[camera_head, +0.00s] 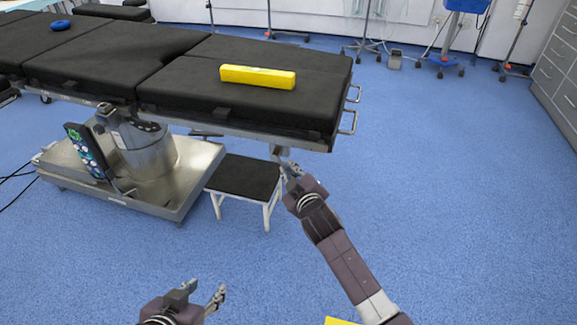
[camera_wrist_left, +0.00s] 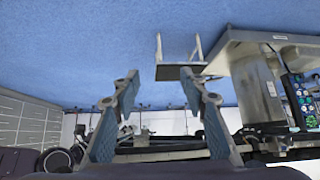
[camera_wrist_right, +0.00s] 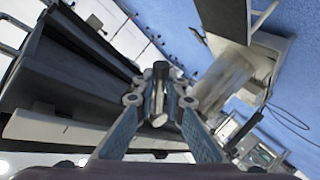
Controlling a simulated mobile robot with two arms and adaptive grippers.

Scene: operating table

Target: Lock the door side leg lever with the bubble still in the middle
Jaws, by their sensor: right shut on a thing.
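A yellow spirit level (camera_head: 257,77) lies on the right end section of the black operating table (camera_head: 190,93). Its bubble is too small to make out. My right gripper (camera_head: 288,168) is under the table's right end, at the metal lever fitting (camera_head: 279,151) below the edge. In the right wrist view its fingers (camera_wrist_right: 159,98) are shut on a short metal lever (camera_wrist_right: 160,72), partly hidden between them. My left gripper (camera_head: 204,290) is low at the front, away from the table. In the left wrist view its fingers (camera_wrist_left: 159,82) are apart and empty.
A black step stool (camera_head: 245,178) with white legs stands under the table, left of my right gripper. The table's metal base (camera_head: 75,178) carries a hanging control pendant (camera_head: 88,150). Metal side rails (camera_head: 348,121) stick out at the right end.

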